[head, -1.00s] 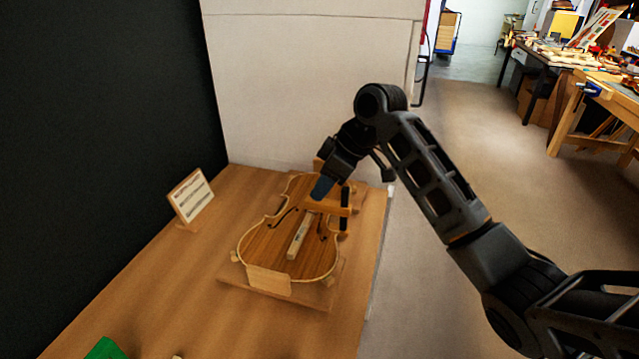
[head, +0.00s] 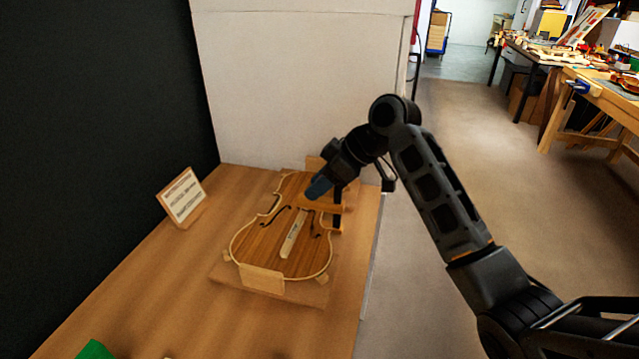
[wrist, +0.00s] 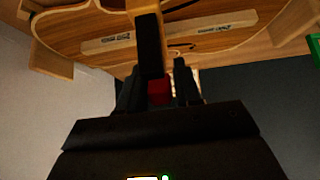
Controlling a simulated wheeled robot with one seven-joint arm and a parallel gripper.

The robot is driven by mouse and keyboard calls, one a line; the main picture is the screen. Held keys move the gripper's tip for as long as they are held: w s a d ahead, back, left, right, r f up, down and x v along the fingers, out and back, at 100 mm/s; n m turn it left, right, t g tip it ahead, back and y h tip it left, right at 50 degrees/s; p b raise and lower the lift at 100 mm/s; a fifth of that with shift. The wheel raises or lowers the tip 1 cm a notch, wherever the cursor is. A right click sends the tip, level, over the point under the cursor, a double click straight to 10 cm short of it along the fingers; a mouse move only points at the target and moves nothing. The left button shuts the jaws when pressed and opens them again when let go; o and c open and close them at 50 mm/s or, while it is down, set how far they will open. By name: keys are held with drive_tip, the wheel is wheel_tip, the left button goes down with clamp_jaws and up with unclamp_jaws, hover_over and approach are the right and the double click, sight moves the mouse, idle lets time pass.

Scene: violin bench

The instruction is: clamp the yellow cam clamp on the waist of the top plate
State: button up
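The violin-shaped top plate (head: 262,245) lies on a wooden board on the bench. A yellowish wooden clamp with a dark bar (head: 337,216) is at the plate's right waist. Its upper jaw (head: 322,207) reaches over the plate. In the wrist view the dark bar (wrist: 150,45) runs down from the wooden jaw (wrist: 146,6). My gripper (wrist: 158,80) is at the bar, its dark fingers on both sides of a small red part (wrist: 159,92). A narrow light gap shows beside the right finger; contact is unclear. The lower jaw is hidden. In the head view my gripper (head: 318,188) is above the plate.
A pale labelled strip (head: 293,235) lies along the plate's middle. Wooden blocks, one at the front (head: 262,279), stand around the plate. A framed card (head: 182,197) stands at left. A green object (head: 95,350) is at the front edge.

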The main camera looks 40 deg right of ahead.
drive_tip(key=shift+o, duration=1.2)
drive_tip(key=shift+r, duration=0.1)
drive_tip(key=v, duration=0.7)
drive_tip(key=shift+s+d+r, duration=0.15)
drive_tip(key=shift+s+r, duration=0.05)
